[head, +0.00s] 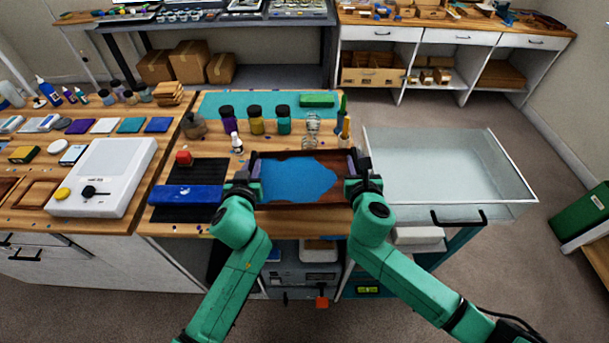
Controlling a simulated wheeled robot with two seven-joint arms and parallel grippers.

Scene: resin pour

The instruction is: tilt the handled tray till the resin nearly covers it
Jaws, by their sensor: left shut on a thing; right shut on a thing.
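The handled tray (300,204) is a dark brown rectangle at the front of the wooden bench, in the head view. Blue resin (295,180) covers much of its floor with a wavy edge; brown floor shows along the left, the far side and the right. My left gripper (248,180) is shut on the tray's left handle, and my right gripper (352,178) is shut on its right handle. The fingers and handles are partly hidden by my wrists. I cannot tell whether the tray is tilted or clear of the bench.
A blue block (187,196) lies on a black mat (186,173) left of the tray. Several bottles, including a yellow one (256,121), stand behind it by a teal mat (226,103). A white device (101,175) sits left.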

